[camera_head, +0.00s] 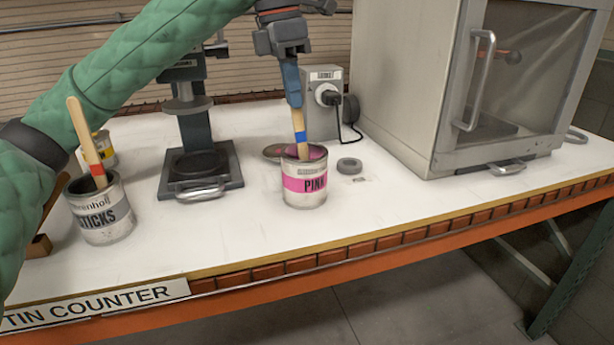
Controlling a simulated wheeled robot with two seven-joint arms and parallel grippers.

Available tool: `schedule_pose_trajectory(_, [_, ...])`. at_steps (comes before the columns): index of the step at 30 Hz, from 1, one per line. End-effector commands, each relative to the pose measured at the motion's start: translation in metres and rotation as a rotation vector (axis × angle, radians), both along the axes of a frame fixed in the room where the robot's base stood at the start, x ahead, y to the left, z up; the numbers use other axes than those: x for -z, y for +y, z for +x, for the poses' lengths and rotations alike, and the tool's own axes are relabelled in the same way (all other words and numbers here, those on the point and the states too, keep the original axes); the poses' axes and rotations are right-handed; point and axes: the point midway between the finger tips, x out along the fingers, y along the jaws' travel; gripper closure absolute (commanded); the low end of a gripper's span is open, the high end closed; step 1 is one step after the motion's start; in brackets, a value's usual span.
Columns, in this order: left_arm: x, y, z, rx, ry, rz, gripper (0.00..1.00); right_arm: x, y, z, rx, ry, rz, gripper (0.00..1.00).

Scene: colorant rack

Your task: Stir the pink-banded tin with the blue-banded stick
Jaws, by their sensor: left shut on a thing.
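The pink-banded tin (304,192) stands open on the white counter, near its front edge. The blue-banded stick (299,127) is upright with its lower end inside the tin; that end is hidden by the rim. My left gripper (293,95) is above the tin, pointing down, shut on the top of the stick. The blue band shows between the gripper and the tin's rim. My right gripper is not in view.
A sticks tin (103,218) at the left holds a red-banded stick (86,138). A yellow-banded tin (105,150) is partly hidden behind it. A press (200,165) stands left of the pink tin, a socket box (322,105) behind, and a grey cabinet (400,80) right.

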Motion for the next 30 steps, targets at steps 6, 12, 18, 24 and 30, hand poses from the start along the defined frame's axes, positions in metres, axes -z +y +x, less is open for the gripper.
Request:
schedule_pose_trajectory(6, [-0.004,0.004,0.004,-0.012,0.003,-0.003,1.00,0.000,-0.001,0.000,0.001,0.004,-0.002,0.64])
schedule_pose_trajectory(12, [-0.017,0.005,0.004,-0.011,0.001,-0.004,1.00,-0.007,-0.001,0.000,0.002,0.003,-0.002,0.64])
schedule_pose_trajectory(18, [-0.031,0.007,0.004,-0.010,0.000,-0.005,1.00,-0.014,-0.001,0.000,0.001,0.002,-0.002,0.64])
schedule_pose_trajectory(24, [-0.043,0.008,0.004,-0.009,0.000,-0.004,1.00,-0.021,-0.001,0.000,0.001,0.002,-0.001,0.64])
schedule_pose_trajectory(30, [-0.054,0.008,0.003,-0.006,0.001,-0.002,1.00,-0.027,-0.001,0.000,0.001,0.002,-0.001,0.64])
